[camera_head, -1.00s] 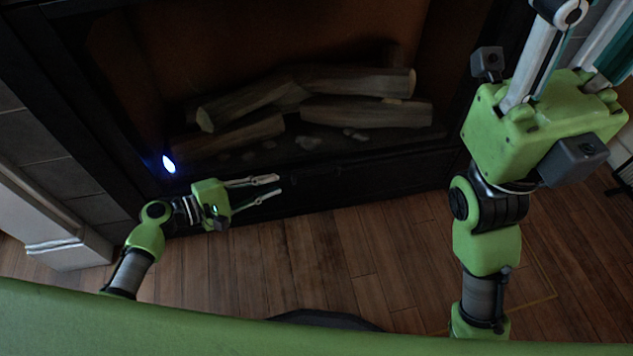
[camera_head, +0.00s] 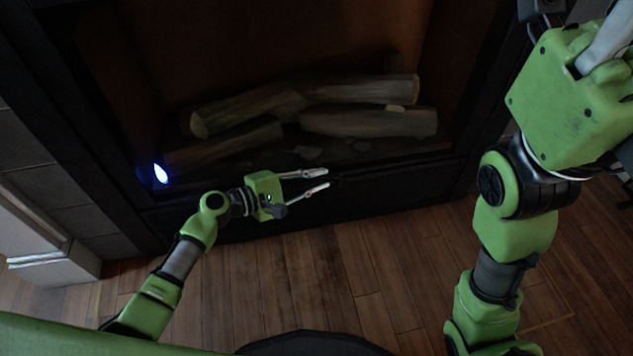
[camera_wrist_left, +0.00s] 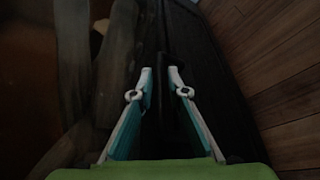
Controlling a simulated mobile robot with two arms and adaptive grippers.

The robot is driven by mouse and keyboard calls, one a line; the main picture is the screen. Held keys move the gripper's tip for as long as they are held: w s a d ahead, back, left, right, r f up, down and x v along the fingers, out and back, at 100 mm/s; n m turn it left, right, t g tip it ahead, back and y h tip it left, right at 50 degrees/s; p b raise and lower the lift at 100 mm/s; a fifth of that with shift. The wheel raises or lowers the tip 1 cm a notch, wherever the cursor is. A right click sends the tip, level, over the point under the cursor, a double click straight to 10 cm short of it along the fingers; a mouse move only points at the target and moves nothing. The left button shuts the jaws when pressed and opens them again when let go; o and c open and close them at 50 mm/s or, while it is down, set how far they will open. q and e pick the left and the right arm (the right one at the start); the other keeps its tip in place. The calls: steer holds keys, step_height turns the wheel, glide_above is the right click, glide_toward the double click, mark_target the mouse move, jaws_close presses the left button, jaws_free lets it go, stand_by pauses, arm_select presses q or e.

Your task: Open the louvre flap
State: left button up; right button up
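The louvre flap appears to be the dark panel (camera_head: 392,197) along the bottom of the fireplace; its slats are too dark to make out. In the left wrist view a dark panel (camera_wrist_left: 205,70) runs away from me, with a small dark protruding piece (camera_wrist_left: 165,62) just ahead of the fingertips. My left gripper (camera_head: 326,179) is open and empty in front of the panel, pointing right; its parted fingers also show in the left wrist view (camera_wrist_left: 160,78). I cannot tell whether it touches anything. My right gripper (camera_head: 565,95) is raised at the upper right, its fingertips outside the picture.
Several logs (camera_head: 365,90) lie in the dark firebox above the panel. A small blue-white light (camera_head: 160,173) glows at its left. A pale moulding (camera_head: 50,245) stands at the left. The wooden floor (camera_head: 385,265) before the fireplace is clear.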

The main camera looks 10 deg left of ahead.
arm_select(q)
jaws_close()
steer(key=shift+s+d, duration=0.1)
